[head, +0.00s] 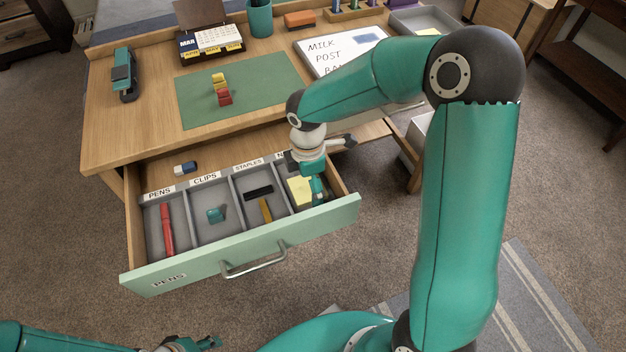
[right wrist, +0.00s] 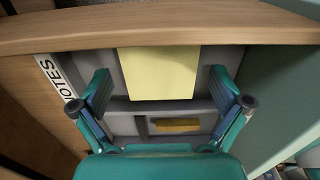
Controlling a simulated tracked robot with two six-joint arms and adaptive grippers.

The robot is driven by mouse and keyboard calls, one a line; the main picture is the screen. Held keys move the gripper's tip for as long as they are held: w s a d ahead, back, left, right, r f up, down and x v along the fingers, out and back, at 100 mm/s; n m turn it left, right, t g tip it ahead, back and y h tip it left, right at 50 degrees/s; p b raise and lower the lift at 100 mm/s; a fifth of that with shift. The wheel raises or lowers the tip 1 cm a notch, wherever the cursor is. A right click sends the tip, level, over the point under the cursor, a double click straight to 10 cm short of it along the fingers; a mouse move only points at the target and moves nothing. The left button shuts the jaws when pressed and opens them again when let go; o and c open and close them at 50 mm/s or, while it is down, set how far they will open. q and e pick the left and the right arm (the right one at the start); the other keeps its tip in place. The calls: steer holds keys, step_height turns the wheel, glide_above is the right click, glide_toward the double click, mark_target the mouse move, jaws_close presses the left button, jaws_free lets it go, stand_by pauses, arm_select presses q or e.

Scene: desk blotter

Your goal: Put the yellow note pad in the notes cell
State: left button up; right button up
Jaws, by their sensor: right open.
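The yellow note pad (head: 299,191) lies in the rightmost cell of the open drawer. In the right wrist view the pad (right wrist: 160,73) lies flat on the grey floor of the cell, between my fingers but apart from both. The notes label (right wrist: 57,76) shows beside this cell; in the head view it is mostly hidden by my arm. My right gripper (head: 314,184) is open and empty, pointing down over the notes cell. Its fingers also show in the right wrist view (right wrist: 159,78). My left gripper (head: 195,344) is partly cut off at the bottom edge.
The drawer (head: 240,250) also holds a red pen (head: 166,229), a teal item (head: 215,215), a black strip (head: 258,193) and a brownish-yellow bar (head: 265,210). A blue-white eraser (head: 186,168) lies behind the cells. The green blotter (head: 265,90) carries small coloured blocks (head: 221,90).

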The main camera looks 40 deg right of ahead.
mark_target(308, 187)
step_height(308, 187, up, 12)
steer(key=p, duration=0.2)
steer(key=shift+f, duration=0.1)
stand_by(0.4)
